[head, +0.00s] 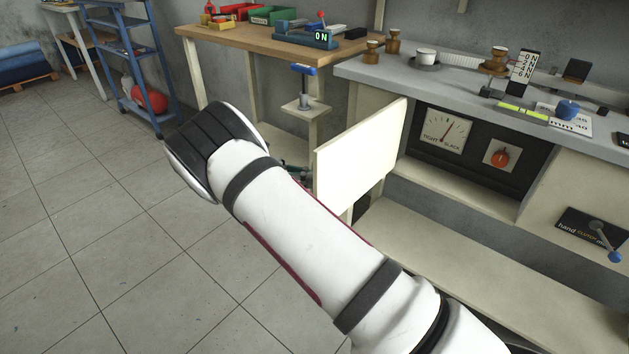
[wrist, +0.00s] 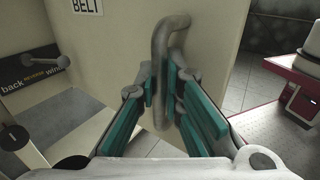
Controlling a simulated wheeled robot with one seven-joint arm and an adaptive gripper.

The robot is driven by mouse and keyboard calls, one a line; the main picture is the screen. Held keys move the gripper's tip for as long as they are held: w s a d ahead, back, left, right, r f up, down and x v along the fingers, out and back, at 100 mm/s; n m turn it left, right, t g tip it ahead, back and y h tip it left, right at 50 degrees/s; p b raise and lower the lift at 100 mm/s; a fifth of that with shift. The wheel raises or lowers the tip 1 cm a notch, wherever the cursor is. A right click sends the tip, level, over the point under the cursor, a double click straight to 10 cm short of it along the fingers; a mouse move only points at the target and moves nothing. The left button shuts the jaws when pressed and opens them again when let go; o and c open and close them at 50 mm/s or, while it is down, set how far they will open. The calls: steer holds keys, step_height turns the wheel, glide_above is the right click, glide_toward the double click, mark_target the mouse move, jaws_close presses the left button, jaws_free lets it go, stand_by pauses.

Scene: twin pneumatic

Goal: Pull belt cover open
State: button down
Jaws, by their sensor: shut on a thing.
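The belt cover (head: 355,155) is a cream panel that stands swung out from the bench front in the head view. The compartment with a tight/slack gauge (head: 442,131) and an orange knob (head: 501,156) shows beside it. In the wrist view the cover (wrist: 205,35) carries a "BELT" label (wrist: 87,5) and a grey bent-bar handle (wrist: 160,60). My gripper (wrist: 165,95) has its teal pads on both sides of the handle and is shut on it. In the head view my arm and the cover hide most of the gripper.
A grey-topped bench (head: 450,85) with several fittings runs to the right. A lower shelf (head: 440,245) extends below the compartment. A hand crank (head: 605,240) is at the right. A wooden table (head: 240,38) and a blue ladder (head: 118,60) stand behind. The tiled floor at left is clear.

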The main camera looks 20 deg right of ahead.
steer(key=shift+w+a+f, duration=0.1)
steer(key=shift+w+a, duration=0.05)
steer(key=shift+a, duration=0.25)
steer(key=c, duration=2)
jaws_free()
steer(key=shift+o, duration=0.2)
steer(key=shift+w+d, duration=0.1)
steer(key=shift+d, duration=0.05)
steer(key=v, duration=0.7)
steer(key=shift+w+a, duration=0.1)
steer(key=shift+a, duration=0.15)
